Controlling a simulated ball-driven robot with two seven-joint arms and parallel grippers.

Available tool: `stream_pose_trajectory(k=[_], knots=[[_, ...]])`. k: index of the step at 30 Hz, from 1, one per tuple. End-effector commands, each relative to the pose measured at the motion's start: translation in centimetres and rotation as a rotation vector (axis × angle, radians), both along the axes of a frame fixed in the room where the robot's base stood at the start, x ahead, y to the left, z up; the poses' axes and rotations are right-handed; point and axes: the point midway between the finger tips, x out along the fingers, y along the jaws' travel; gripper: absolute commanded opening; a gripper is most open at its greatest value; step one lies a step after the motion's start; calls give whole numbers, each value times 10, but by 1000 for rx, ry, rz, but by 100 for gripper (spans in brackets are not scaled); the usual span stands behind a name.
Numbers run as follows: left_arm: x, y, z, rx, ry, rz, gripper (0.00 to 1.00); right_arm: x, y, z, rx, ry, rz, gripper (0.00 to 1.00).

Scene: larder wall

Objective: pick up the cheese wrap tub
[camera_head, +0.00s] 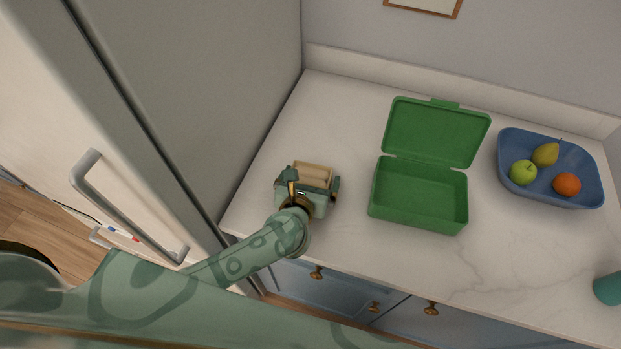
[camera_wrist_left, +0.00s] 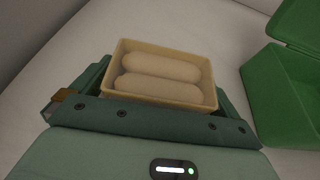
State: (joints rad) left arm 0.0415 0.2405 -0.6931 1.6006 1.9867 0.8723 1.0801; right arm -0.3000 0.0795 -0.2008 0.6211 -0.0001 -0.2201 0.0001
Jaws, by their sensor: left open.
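The cheese wrap tub (camera_head: 314,172) is a small tan, open-topped tub on the pale counter, left of the green lunch box. In the left wrist view the tub (camera_wrist_left: 166,101) shows two pale rolled wraps side by side inside it. My left gripper (camera_head: 309,188) is open at the tub, with its fingers on the tub's left and right sides. The gripper body hides the tub's near side. I cannot tell whether the fingers touch it. My right gripper is in neither view.
An empty green lunch box (camera_head: 421,193) stands open with its lid (camera_head: 435,132) tilted back. A blue bowl (camera_head: 552,198) with a green apple, a pear and an orange stands at the right. A teal object (camera_head: 608,289) is at the right edge. A tall grey fridge (camera_head: 200,90) borders the counter's left.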

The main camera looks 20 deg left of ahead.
Motion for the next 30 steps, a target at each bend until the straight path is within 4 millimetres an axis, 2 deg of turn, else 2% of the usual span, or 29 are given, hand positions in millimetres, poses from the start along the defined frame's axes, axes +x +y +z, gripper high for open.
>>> stream_pose_trajectory(k=[5, 9, 10, 18, 22, 27, 30], knots=[[0, 0, 0, 0, 1, -1, 100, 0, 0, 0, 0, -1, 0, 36], [0, 0, 0, 0, 1, 0, 61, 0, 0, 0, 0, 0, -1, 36], [0, 0, 0, 0, 1, 0, 59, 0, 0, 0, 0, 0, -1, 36], [0, 0, 1, 0, 0, -1, 59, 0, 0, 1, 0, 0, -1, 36], [0, 0, 9, 0, -1, -1, 59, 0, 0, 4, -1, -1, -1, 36], [-1, 0, 37, -2, -3, -1, 59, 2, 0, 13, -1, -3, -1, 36], [-22, 3, 60, -3, -1, -1, 59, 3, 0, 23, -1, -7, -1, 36]])
